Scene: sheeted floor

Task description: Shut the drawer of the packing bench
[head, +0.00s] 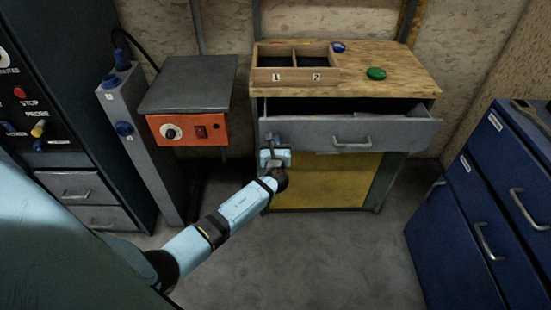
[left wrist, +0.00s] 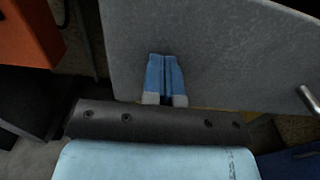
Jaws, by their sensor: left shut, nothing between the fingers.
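The packing bench (head: 410,82) has a wooden top and a yellow lower panel. Its grey drawer (head: 300,132) is pulled partly out, with a dark gap showing behind its front panel. The drawer's metal handle (head: 352,142) sits right of my left gripper (head: 270,140). That gripper is shut and empty, at the left part of the drawer front. In the left wrist view, the shut blue fingers (left wrist: 165,72) point at the grey drawer front (left wrist: 225,45); whether they touch it I cannot tell. The handle (left wrist: 311,99) shows at the right edge there. My right gripper is not visible.
A two-compartment wooden tray (head: 296,73), a green item (head: 376,73) and a blue item (head: 338,46) rest on the bench top. An orange-fronted unit (head: 188,130) stands left. Blue drawer cabinets (head: 465,220) stand right. The floor (head: 330,255) before the bench is clear.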

